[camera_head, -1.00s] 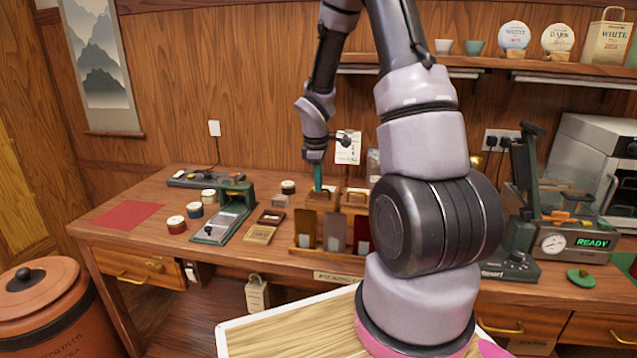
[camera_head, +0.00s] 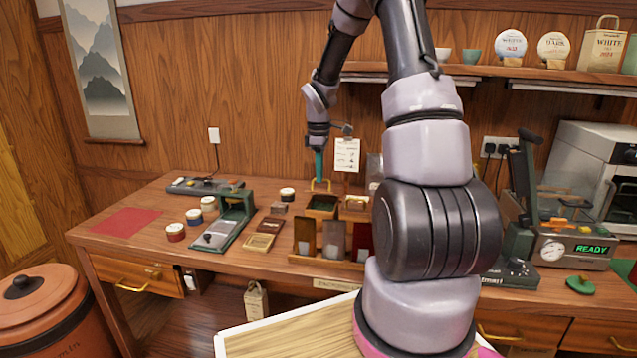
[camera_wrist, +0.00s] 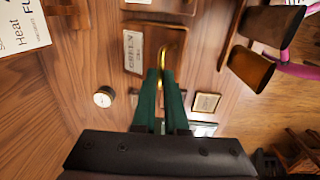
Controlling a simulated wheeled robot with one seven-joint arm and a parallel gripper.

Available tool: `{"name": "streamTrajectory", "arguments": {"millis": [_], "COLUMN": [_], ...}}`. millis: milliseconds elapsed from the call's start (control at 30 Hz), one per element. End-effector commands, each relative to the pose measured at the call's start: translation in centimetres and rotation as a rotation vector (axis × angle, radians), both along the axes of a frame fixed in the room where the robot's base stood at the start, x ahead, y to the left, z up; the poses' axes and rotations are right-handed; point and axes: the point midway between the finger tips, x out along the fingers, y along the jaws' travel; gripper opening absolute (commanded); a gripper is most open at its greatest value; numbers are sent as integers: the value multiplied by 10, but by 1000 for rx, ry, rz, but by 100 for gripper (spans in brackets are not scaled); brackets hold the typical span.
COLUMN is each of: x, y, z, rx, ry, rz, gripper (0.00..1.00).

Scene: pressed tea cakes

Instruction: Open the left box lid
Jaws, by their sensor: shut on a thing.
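The left box (camera_head: 322,213) stands at the back of the wooden table, and its dark green inside shows in the head view. Its lid (camera_wrist: 175,40) is raised and tilted back; the wrist view shows its wooden face with a pale "GREEN" label. My gripper (camera_head: 318,178) is above the box at the lid's upper edge. Its green fingers also show in the wrist view (camera_wrist: 161,85), shut on the lid's curved brass handle (camera_wrist: 162,56). The fingers partly cover the handle.
A second box (camera_head: 355,204) with a brass handle stands just right. Sample stands (camera_head: 306,238) are in front. A green press (camera_head: 222,228), small round tins (camera_head: 194,216) and wooden trays (camera_head: 262,238) lie left. The wall is close behind. A red mat (camera_head: 125,222) lies bare at left.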

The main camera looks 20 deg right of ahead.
Motion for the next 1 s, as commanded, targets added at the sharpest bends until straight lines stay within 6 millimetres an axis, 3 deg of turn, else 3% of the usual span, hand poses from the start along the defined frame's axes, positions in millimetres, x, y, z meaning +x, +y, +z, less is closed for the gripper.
{"name": "streamTrajectory", "arguments": {"millis": [400,1000], "x": [40,79], "y": [-29,-57], "z": [17,17], "rx": [-3,-3], "ry": [-3,3], "rz": [0,0], "gripper": [0,0]}}
